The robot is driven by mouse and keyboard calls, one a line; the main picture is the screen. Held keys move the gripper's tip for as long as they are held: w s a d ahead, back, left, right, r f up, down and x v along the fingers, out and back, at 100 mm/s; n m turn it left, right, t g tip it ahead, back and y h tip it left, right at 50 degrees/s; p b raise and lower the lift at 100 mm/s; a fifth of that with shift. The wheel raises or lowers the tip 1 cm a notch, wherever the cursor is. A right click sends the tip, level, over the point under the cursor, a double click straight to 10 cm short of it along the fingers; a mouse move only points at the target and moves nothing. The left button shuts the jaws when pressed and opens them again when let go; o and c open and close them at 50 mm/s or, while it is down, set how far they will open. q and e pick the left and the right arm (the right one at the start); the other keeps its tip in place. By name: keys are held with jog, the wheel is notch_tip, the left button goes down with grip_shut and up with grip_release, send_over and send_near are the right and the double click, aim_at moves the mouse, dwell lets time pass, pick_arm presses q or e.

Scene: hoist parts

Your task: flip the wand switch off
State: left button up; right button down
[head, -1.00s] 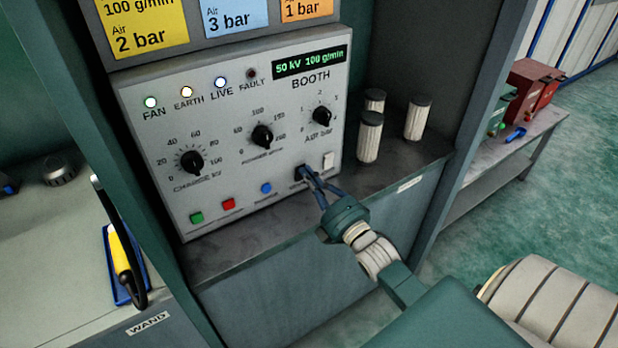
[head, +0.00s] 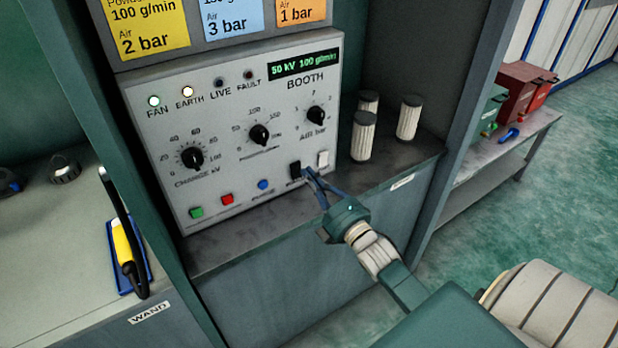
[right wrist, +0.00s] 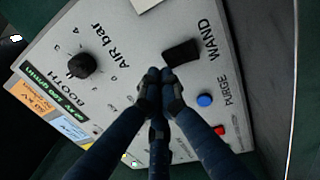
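The wand switch is a black rocker (head: 295,171) low on the right of the grey booth panel (head: 235,85). In the right wrist view the black rocker (right wrist: 182,52) sits beside the label WAND. My right gripper (head: 309,176) is just below and right of the rocker in the head view; its blue fingers are together with nothing between them. In the right wrist view the fingertips (right wrist: 160,75) are close to the rocker, and I cannot tell whether they touch it. The FAN and EARTH lamps are lit; LIVE and FAULT are dark. My left gripper is not in view.
White ribbed cylinders (head: 363,137) stand on the ledge at right. A yellow-handled wand (head: 124,245) lies in a blue holder at left.

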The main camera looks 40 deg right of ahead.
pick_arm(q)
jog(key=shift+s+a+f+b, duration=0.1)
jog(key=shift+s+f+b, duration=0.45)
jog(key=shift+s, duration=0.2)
pick_arm(e)
jog(key=s+r, duration=0.1)
jog(key=s, duration=0.9)
jog(key=shift+s+a+r, duration=0.15)
jog(key=shift+s, duration=0.05)
